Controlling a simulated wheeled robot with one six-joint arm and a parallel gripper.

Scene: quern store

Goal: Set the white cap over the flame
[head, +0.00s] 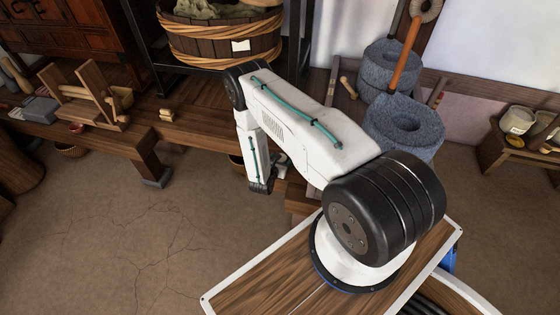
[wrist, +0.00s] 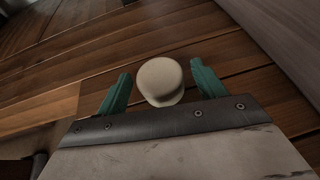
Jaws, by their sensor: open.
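A rounded cream-white cap (wrist: 160,82) sits between the two green fingers of my open gripper (wrist: 161,72) in the wrist view. A gap shows on the left side of it, and a narrower one on the right. I cannot tell from this angle whether it rests on the brown planks beneath or is a little apart from them. In the head view my arm reaches down at the middle, and its own links largely hide the gripper and the cap. No flame shows in either view.
A low wooden bench (head: 110,139) with wooden tools runs along the left. A banded tub (head: 222,40) stands behind my arm. Grey quern stones (head: 405,128) stand at right of centre, with an orange-brown handle (head: 406,55). A small bench with pots (head: 518,120) is far right. The floor (head: 120,230) at left is clear.

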